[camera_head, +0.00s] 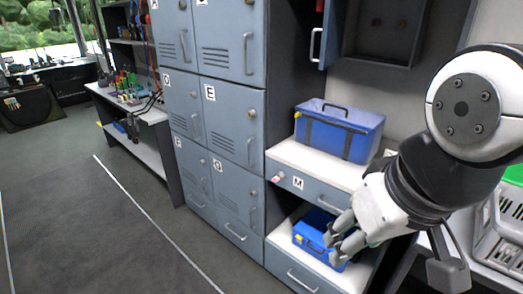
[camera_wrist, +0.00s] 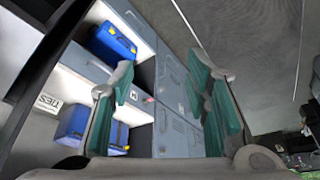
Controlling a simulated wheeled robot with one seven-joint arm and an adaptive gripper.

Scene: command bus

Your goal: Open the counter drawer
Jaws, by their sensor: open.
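The counter drawer (camera_head: 312,188) is a blue-grey front labelled M under a white countertop, and it looks shut. Its bar handle (camera_head: 329,207) sits right of the label, close to my gripper in the picture. My gripper (camera_head: 338,240) is open and empty in front of the counter, with its fingertips just below the handle in the head view. I cannot tell whether they touch anything. In the wrist view the two green-padded fingers (camera_wrist: 165,88) are spread wide, and the left one covers part of the drawer front.
A blue case (camera_head: 340,130) stands on the countertop (camera_head: 290,152). Another blue case (camera_head: 312,232) sits in the open shelf below the drawer. Grey lockers (camera_head: 208,100) stand to the left, and a green-and-white crate (camera_head: 500,230) is at right. The floor (camera_head: 90,220) at left is clear.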

